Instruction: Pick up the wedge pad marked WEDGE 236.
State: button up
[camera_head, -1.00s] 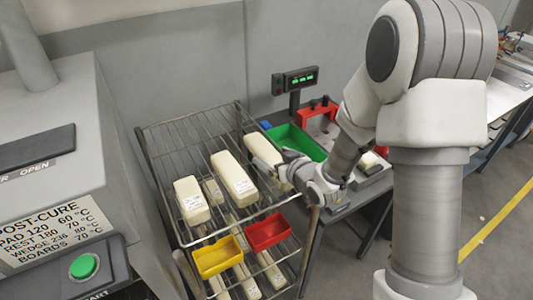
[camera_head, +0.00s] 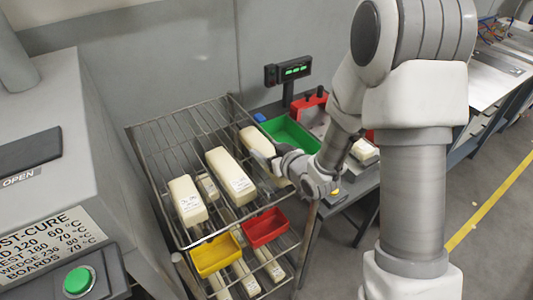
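Several cream-coloured pads lie on the top shelf of the wire rack (camera_head: 165,140). One pad (camera_head: 187,200) is at the left, a longer one (camera_head: 229,172) is in the middle, and a third (camera_head: 256,143) is at the right. A smaller piece (camera_head: 207,186) lies between the left and middle pads. The labels are too small to read, so I cannot tell which pad is marked WEDGE 236. My gripper (camera_head: 280,163) is at the near end of the right pad, partly covering it. I cannot tell whether its fingers are closed on the pad.
A yellow bin (camera_head: 216,255) and a red bin (camera_head: 265,228) sit on the rack below, with more cream pieces lower down. A green tray (camera_head: 291,134) and a scale display (camera_head: 296,71) stand behind. The post-cure machine (camera_head: 70,120) stands at the left.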

jog(key=c, duration=0.7)
jog(key=shift+c, duration=0.3)
jog(key=shift+r, duration=0.15)
